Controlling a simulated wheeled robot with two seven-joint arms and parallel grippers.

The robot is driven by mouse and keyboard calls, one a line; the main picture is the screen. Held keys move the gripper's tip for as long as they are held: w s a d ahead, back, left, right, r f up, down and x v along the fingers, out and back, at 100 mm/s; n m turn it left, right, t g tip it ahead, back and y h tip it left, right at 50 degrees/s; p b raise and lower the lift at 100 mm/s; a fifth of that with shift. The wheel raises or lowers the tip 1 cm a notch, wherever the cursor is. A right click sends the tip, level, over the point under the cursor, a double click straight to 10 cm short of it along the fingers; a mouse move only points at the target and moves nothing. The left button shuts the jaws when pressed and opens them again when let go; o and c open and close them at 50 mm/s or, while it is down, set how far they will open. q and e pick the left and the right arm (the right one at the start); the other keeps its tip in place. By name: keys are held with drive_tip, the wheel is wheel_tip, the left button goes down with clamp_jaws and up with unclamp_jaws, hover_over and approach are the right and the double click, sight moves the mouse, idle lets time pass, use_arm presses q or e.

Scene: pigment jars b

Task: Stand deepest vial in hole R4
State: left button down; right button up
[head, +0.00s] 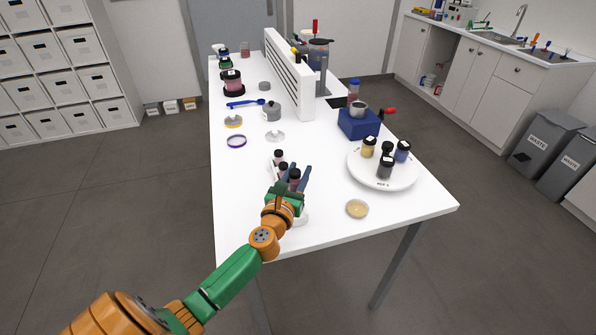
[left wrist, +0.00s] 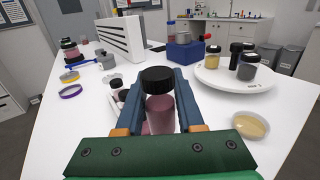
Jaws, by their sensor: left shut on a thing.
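My left gripper (head: 298,172) is shut on a black-capped vial (head: 294,181) with dull mauve-pink contents. In the left wrist view the held vial (left wrist: 160,112) stands upright between the two blue fingers. Two more dark-capped vials with pinkish contents, a far one (head: 279,156) and a nearer one (head: 283,168), stand just beyond the gripper. They sit at a white rack (left wrist: 111,99), mostly hidden by my gripper and the held vial. I cannot read hole labels or tell whether the held vial's base touches the rack. My right gripper is not in view.
A white plate (head: 355,172) with several capped jars stands to the right. A shallow dish of tan powder (head: 357,209) lies near the front edge. A blue block (head: 359,124), purple ring (head: 236,141), grey pot (head: 271,112) and white slatted divider (head: 289,77) stand farther back.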

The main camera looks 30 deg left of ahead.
sight(298, 183)
use_arm(q)
drive_tip(key=f+b, duration=0.2)
drive_tip(key=f, duration=0.2)
drive_tip(key=shift+a+f+b, duration=0.15)
drive_tip(key=shift+a+b, duration=0.05)
drive_tip(key=shift+b, duration=0.2)
drive_tip(key=shift+d, duration=0.1)
drive_tip(key=shift+r+p, duration=0.2)
drive_tip(key=shift+p, duration=0.2)
idle(0.6)
drive_tip(key=shift+f+b, duration=0.45)
drive_tip(key=shift+f, duration=0.05)
drive_tip(key=shift+r, duration=0.15)
idle(0.4)
